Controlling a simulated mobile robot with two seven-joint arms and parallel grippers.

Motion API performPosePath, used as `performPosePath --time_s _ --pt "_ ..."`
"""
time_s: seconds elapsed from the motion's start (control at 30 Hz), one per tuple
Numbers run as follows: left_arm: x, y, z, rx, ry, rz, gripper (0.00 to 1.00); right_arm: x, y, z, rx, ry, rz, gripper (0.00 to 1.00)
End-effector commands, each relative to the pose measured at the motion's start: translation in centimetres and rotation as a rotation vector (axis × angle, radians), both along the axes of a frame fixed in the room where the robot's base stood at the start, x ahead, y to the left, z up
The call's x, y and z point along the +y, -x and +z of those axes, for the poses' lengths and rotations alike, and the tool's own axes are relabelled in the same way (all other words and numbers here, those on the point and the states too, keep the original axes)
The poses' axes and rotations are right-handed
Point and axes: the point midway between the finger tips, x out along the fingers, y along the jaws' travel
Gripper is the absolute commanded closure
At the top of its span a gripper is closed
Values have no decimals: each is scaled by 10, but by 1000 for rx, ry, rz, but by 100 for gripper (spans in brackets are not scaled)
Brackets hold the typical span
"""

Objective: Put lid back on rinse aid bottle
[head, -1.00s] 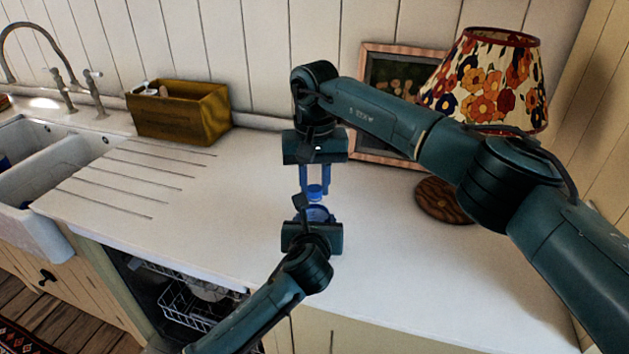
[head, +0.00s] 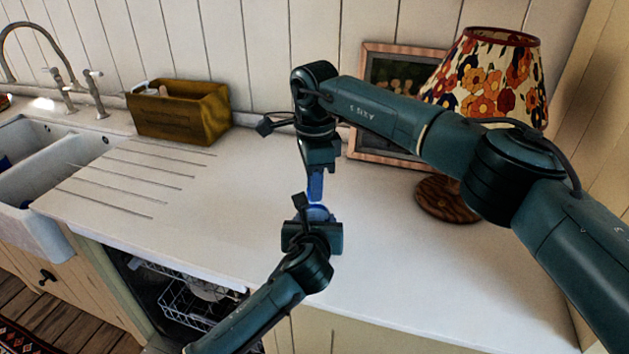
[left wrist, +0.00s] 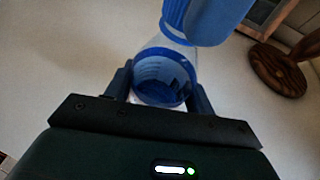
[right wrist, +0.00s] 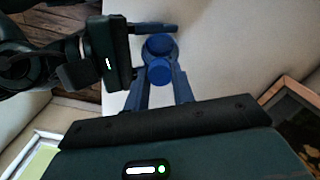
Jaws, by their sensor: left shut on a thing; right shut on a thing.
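The blue lid (right wrist: 158,70) is held between the fingertips of my right gripper (head: 315,192), which points down from above. The lid is at the top of the bottle's neck in the left wrist view. Whether it is seated on the neck cannot be told. In the head view the right gripper's fingers hide the lid.
A floral lamp (head: 490,85) and a framed picture (head: 385,150) stand behind on the right. A wooden box (head: 180,112) stands at the back left by the sink (head: 35,190). A dishwasher rack (head: 190,305) shows below the counter edge. The counter between is clear.

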Motion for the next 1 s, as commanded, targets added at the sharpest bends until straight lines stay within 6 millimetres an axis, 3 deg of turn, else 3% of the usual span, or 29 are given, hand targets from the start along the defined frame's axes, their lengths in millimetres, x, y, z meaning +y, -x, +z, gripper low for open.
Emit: performPosePath --time_s 1.0 --pt "0 0 0 1 0 1 100 0 0 -1 1 0 -2218 100"
